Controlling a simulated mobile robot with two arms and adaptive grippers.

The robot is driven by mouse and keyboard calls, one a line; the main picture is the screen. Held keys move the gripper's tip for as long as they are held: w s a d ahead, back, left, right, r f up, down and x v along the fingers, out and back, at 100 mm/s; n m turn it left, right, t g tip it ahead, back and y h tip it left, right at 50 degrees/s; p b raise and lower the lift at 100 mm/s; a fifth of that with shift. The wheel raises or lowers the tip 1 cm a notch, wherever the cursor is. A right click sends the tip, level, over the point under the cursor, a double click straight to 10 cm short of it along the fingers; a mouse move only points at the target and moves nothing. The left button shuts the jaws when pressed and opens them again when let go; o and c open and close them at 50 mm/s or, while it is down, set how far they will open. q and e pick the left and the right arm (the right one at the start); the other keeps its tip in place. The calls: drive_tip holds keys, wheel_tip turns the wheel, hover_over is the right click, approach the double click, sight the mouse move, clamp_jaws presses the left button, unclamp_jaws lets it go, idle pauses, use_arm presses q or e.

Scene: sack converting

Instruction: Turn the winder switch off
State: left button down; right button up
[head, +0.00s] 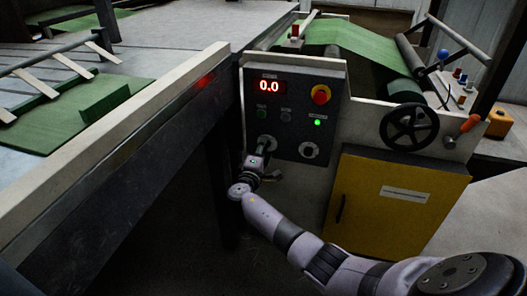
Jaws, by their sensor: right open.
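The dark control panel (291,105) stands at centre, with a red display (269,86) reading 0.0. A green lamp (317,122) glows above the right knob. My right gripper (266,165) is open, just below and in front of the left knob, partly covering it. I cannot tell whether it touches the knob. My left gripper is out of view.
A red and yellow stop button (320,94) sits at the panel's upper right. A black handwheel (409,126) and a yellow cabinet (393,208) are to the right. A long table with a pale edge rail (120,137) stands close on the left.

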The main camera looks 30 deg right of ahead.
drive_tip(key=v, duration=1.2)
